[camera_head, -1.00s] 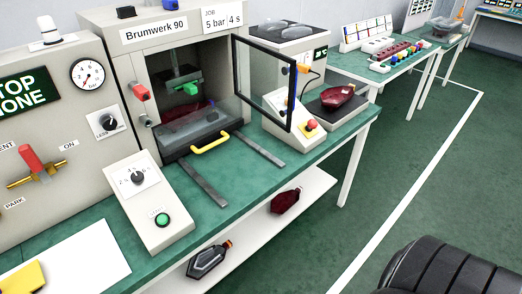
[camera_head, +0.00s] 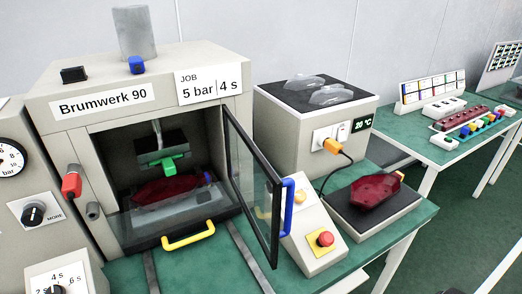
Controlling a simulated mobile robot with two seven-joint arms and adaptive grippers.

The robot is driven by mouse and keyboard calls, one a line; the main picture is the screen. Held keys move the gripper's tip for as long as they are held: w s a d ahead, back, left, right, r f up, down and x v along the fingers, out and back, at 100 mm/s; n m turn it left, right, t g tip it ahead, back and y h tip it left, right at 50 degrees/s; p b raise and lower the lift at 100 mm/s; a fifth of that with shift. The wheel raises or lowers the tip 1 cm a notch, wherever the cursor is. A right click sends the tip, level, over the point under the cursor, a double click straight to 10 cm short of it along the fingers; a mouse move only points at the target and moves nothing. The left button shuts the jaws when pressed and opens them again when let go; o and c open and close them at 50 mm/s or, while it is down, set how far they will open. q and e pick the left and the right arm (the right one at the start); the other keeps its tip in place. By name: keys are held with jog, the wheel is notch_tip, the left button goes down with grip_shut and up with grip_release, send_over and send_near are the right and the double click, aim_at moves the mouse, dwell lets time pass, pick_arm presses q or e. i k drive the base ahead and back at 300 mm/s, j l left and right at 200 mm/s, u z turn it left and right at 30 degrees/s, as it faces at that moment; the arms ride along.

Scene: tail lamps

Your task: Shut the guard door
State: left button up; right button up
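The guard door (camera_head: 252,185) is a clear pane in a black frame on the front of the Brumwerk 90 press (camera_head: 150,105). It stands open, swung outward from the right side of the press opening. Its blue upright handle (camera_head: 288,205) is on the free edge, in front of the sloping button box. Inside the opening, a dark red lamp (camera_head: 165,190) lies below a green press head (camera_head: 168,163). A yellow handle (camera_head: 188,236) sits low at the opening's front. Neither of my grippers is in view.
The sloping box with a red button (camera_head: 325,239) stands close beside the open door. Two rails (camera_head: 250,260) run across the green bench top.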

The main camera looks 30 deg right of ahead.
aim_at(275, 185)
jog(key=i+l+u, duration=0.1)
jog(key=l, duration=0.5)
jog(key=i+l+u, duration=0.1)
jog(key=l, duration=0.5)
jog(key=l+u, duration=0.1)
jog(key=l, duration=0.5)
jog(key=i, duration=0.05)
